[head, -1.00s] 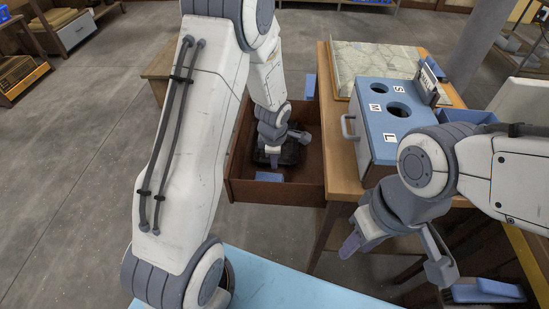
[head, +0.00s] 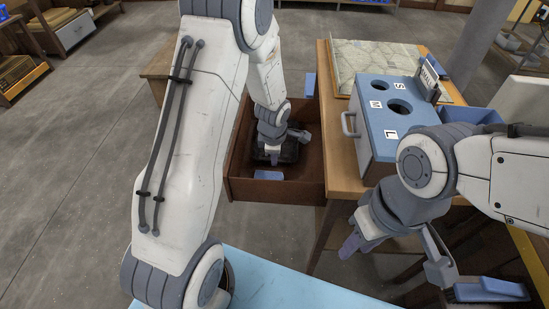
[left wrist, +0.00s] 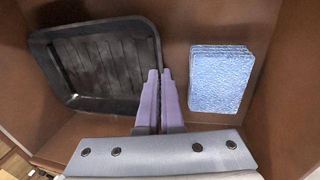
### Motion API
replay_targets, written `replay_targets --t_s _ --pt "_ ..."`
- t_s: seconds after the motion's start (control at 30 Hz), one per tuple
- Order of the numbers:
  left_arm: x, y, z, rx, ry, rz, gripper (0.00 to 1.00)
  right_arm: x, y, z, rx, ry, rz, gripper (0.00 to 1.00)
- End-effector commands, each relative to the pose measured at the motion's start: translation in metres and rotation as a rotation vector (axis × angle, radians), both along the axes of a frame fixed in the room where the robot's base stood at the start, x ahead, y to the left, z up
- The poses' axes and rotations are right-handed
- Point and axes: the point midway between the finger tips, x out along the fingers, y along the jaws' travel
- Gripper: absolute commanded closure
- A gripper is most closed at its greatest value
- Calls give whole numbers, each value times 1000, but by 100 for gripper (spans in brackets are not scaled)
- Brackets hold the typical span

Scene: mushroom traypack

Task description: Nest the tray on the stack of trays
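A black rectangular tray (left wrist: 100,65) lies in the open brown drawer, at the left of the left wrist view. In the head view the tray (head: 288,153) is partly hidden by my left gripper. My left gripper (head: 285,150) reaches down into the drawer. In the left wrist view its two purple fingers (left wrist: 160,95) are close together at the tray's right rim and appear shut on it. Whether more trays lie beneath this one is hidden. My right gripper (head: 395,258) is open and empty, beside the wooden table's front edge.
Blue textured pads (left wrist: 220,78) lie stacked beside the tray. The drawer walls (head: 275,191) surround the left gripper closely. A blue-topped box (head: 385,90) with round holes and size letters stands on the wooden table (head: 340,95), near a patterned board (head: 375,58).

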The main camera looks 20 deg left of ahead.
Motion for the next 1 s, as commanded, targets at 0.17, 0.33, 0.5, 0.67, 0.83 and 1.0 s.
replay_targets --t_s 0.17,0.33,0.5,0.67,0.83,1.0 --pt "-1 0 13 0 3 1 100 0 0 9 0 0 0 63" --pt "-1 0 23 1 2 -1 100 0 0 16 0 0 0 63" --pt "0 0 33 0 1 1 100 0 0 22 0 0 0 63" --pt "-1 0 43 0 1 1 100 0 0 28 0 0 0 63" --pt "0 0 53 0 0 -1 100 0 0 35 0 0 0 63" --pt "0 0 63 0 -1 0 100 0 0 41 0 0 0 63"
